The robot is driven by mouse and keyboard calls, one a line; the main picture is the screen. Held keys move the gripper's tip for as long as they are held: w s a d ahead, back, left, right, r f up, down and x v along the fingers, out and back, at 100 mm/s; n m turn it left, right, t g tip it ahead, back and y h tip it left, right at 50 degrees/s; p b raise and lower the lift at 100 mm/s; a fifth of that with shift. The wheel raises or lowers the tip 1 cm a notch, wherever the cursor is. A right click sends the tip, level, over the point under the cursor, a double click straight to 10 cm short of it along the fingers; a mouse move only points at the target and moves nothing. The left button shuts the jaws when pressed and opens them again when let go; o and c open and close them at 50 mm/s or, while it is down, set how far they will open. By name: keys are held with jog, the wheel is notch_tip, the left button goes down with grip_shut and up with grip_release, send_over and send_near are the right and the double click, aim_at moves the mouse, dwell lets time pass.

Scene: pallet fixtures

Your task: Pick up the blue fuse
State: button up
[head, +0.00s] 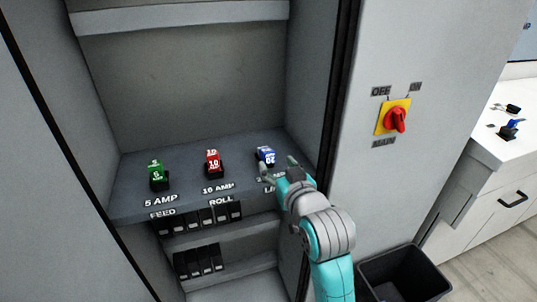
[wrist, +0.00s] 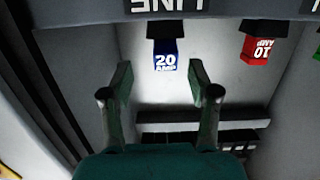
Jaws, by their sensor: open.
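The blue fuse (head: 265,154) stands upright in a dark holder at the right end of the cabinet shelf. It also shows in the wrist view (wrist: 165,63), marked 20 AMP, ahead of my fingertips and roughly between them in the picture. My gripper (head: 279,168) is at the shelf's front right, close to the blue fuse and in front of it. In the wrist view its two fingers (wrist: 160,82) are spread, with nothing held. The gripper and wrist cover part of the label in front of the blue fuse.
A red 10 AMP fuse (head: 213,162) and a green fuse (head: 156,174) stand left on the shelf (head: 185,183). The cabinet's right wall is close to my arm. A red switch (head: 396,119) sits on the outer panel.

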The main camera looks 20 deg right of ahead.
aim_at(266, 153)
jog(key=shift+w+a+f, duration=0.1)
jog(key=shift+w, duration=1.1)
jog(key=shift+w+a+f, duration=0.15)
jog(key=shift+w, duration=1.1)
jog(key=shift+w+a+f, duration=0.1)
jog(key=shift+w, duration=1.1)
grip_shut()
